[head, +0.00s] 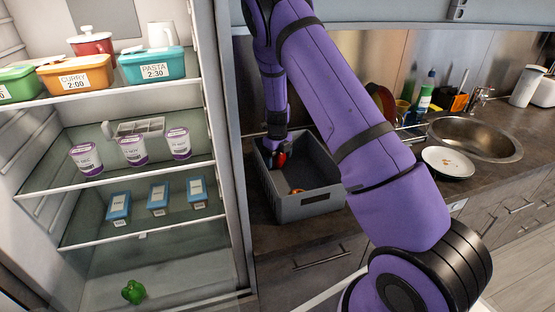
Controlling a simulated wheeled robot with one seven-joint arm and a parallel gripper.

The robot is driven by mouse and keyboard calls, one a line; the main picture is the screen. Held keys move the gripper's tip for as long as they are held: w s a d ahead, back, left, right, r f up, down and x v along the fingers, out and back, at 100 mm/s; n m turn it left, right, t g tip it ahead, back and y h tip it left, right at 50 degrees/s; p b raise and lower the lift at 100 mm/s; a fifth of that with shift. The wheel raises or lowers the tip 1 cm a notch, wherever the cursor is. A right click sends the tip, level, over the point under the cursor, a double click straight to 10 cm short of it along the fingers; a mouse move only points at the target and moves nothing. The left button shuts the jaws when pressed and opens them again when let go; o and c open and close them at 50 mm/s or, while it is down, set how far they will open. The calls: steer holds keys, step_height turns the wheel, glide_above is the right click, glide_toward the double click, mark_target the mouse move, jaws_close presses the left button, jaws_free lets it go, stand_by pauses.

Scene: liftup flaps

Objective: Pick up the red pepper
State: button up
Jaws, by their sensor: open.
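A grey crate (308,207) stands on the counter beside the fridge. A red thing (282,160), likely the red pepper, shows in the crate's back left part, right at the tip of my gripper (277,156). My gripper points down into the crate and is open. The red thing is at or between the fingers; I cannot tell whether they touch it. A small orange-red item (296,191) lies lower in the crate, mostly hidden by the front wall. My purple arm crosses the view in front of the crate's right side.
The open fridge (228,200) stands left, with a green pepper (133,292) at its bottom and tubs, boxes and containers on its shelves. Right of my arm are a plate (448,163), a sink (475,138) and bottles. The crate's walls surround my gripper closely.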

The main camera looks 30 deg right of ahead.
steer(key=c, duration=1.1)
steer(key=shift+o, duration=0.2)
